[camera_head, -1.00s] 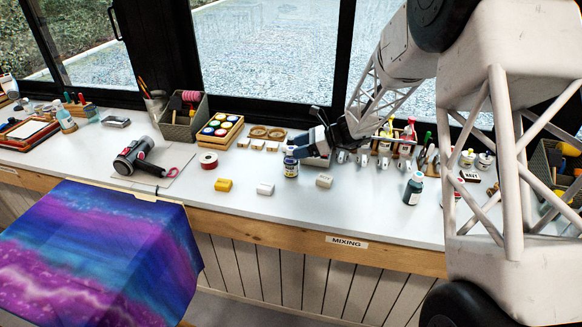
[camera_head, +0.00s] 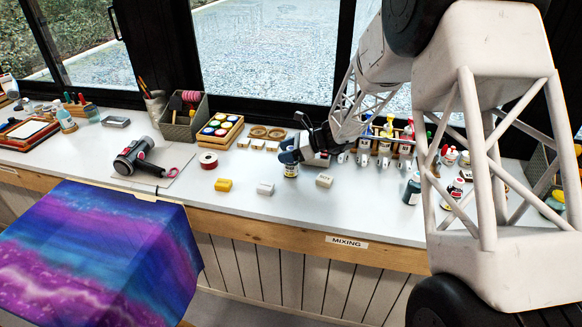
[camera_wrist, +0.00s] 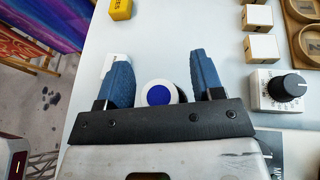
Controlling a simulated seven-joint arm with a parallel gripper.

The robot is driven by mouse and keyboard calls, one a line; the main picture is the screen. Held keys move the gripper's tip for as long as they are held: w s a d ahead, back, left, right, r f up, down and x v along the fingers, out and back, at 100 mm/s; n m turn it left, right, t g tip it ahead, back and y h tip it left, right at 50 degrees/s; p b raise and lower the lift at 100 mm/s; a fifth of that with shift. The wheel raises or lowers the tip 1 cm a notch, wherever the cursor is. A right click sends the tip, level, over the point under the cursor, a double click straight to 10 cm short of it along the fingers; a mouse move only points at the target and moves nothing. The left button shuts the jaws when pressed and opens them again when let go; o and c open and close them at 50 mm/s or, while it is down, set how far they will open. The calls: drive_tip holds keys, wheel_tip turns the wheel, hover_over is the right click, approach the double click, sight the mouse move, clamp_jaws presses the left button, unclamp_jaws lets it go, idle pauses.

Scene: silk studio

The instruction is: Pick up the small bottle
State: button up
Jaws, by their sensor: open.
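The small bottle (camera_head: 291,171) stands upright on the white table, its body partly hidden behind my gripper in the head view. In the wrist view its round white cap with a blue disc (camera_wrist: 160,93) shows from above. My gripper (camera_head: 289,154) is at the bottle's top. In the wrist view the two blue fingers of my gripper (camera_wrist: 163,78) are apart, one on each side of the bottle. A gap shows between the cap and each finger.
A white block (camera_head: 265,188), a yellow block (camera_head: 223,185) and another pale block (camera_head: 324,180) lie near the bottle. A dark bottle (camera_head: 412,189) stands to the right. A scale-like box with a black knob (camera_wrist: 280,88) is close to the right finger.

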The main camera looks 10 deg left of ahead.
idle(0.3)
clamp_jaws()
idle(0.3)
drive_tip(key=shift+r, duration=0.85)
wheel_tip(320, 180, up, 2)
drive_tip(key=shift+r, duration=0.1)
drive_tip(key=s+d, duration=0.3)
drive_tip(key=s, duration=0.4)
drive_tip(key=s+d+r, duration=0.1)
drive_tip(key=s+d, duration=0.3)
drive_tip(key=s, duration=0.3)
drive_tip(key=shift+d, duration=0.25)
drive_tip(key=shift+s, duration=0.1)
